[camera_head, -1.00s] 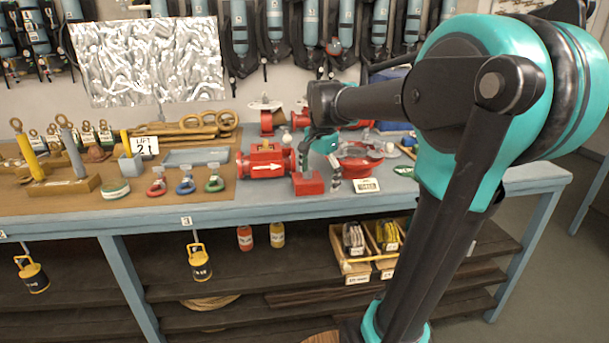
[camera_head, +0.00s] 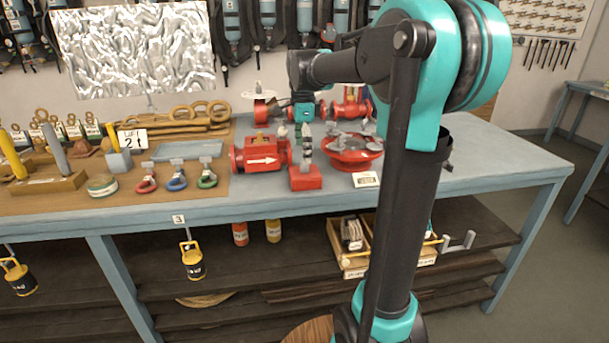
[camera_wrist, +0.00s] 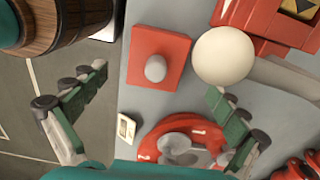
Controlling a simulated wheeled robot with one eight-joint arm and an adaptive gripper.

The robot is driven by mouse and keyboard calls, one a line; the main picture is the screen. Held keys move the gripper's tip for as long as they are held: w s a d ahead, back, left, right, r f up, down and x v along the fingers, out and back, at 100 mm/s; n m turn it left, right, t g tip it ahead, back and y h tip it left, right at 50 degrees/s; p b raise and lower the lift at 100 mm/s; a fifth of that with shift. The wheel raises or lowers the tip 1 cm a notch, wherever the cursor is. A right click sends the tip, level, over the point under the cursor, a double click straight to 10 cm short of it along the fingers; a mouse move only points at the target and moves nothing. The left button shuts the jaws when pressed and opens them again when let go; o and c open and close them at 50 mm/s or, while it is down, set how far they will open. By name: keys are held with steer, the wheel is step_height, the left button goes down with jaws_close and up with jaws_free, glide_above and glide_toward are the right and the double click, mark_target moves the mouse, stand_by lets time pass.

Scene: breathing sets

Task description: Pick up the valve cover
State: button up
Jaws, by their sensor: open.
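No part is labelled valve cover that I can read, and I cannot tell which red part it is. A square red block (camera_head: 305,180) stands on the bench; in the wrist view the red block (camera_wrist: 143,76) has a grey rounded knob. A round red dish with grey lobed parts (camera_head: 352,158) lies to its right and also shows low in the wrist view (camera_wrist: 205,133). A red valve body (camera_head: 262,160) with a white arrow lies left of the block. My gripper (camera_wrist: 157,82) is open and empty, its green-padded fingers spread apart above the bench. In the head view my gripper (camera_head: 303,140) overlaps the block's top.
A white ball (camera_wrist: 223,57) is beside the block in the wrist view. A label card (camera_head: 366,180) lies before the dish. More red valves (camera_head: 350,106) stand behind. Coloured shackles (camera_head: 176,180) lie left. The bench (camera_head: 480,165) is clear at right.

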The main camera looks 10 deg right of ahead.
mark_target(305, 173)
steer(key=shift+s+d+f, duration=0.1)
steer(key=shift+f, duration=1.85)
steer(key=shift+s+d+f, duration=0.1)
steer(key=shift+f, duration=1.85)
steer(key=shift+c, duration=0.4)
steer(key=c, duration=1.4)
